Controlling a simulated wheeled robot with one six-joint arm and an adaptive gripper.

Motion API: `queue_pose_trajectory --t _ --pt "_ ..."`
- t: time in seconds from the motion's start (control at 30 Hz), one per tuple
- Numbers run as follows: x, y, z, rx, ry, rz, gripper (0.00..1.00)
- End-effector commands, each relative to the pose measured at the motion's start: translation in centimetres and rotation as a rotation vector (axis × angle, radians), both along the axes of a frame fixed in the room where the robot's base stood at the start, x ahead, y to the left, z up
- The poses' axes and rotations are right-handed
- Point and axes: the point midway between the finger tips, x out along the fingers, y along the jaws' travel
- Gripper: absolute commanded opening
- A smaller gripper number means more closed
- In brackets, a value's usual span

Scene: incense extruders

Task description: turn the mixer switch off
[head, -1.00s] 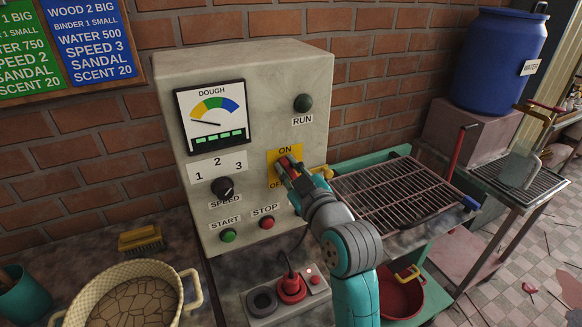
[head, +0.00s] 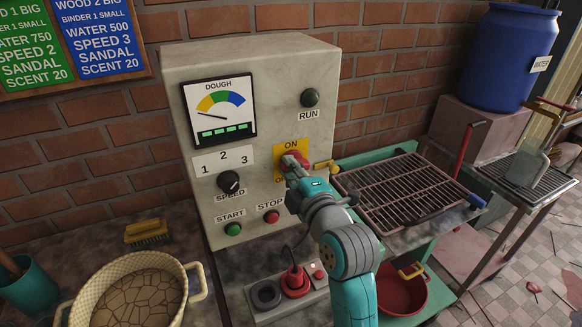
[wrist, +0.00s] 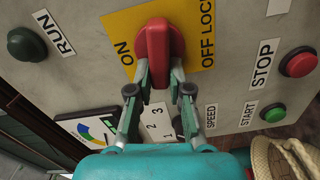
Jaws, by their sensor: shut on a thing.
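The mixer switch is a red rotary handle (head: 299,159) on a yellow plate (head: 279,147) of the machine's front panel. In the wrist view the red handle (wrist: 155,48) stands between the words ON and OFF LOCK, its long side crosswise to the line joining them. My gripper (wrist: 159,72) is shut on the handle, one finger along each side. In the head view my gripper (head: 291,168) reaches the switch from the front right and hides part of the plate, including most of the OFF label.
The panel carries a dark green RUN lamp (head: 310,97), a dough gauge (head: 218,110), a speed knob (head: 229,182), a green START button (head: 233,229) and a red STOP button (head: 271,217).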

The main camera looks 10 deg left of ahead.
Motion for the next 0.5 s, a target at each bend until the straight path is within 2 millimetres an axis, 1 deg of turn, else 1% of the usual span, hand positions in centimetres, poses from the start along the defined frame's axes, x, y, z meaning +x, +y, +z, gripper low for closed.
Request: queue_pose_trajectory --t 0.2,0.5 --pt "-0.05 0.09 -0.33 -0.104 -0.068 0.001 0.0" --pt "-0.05 0.09 -0.48 -0.172 -0.114 0.001 0.0"
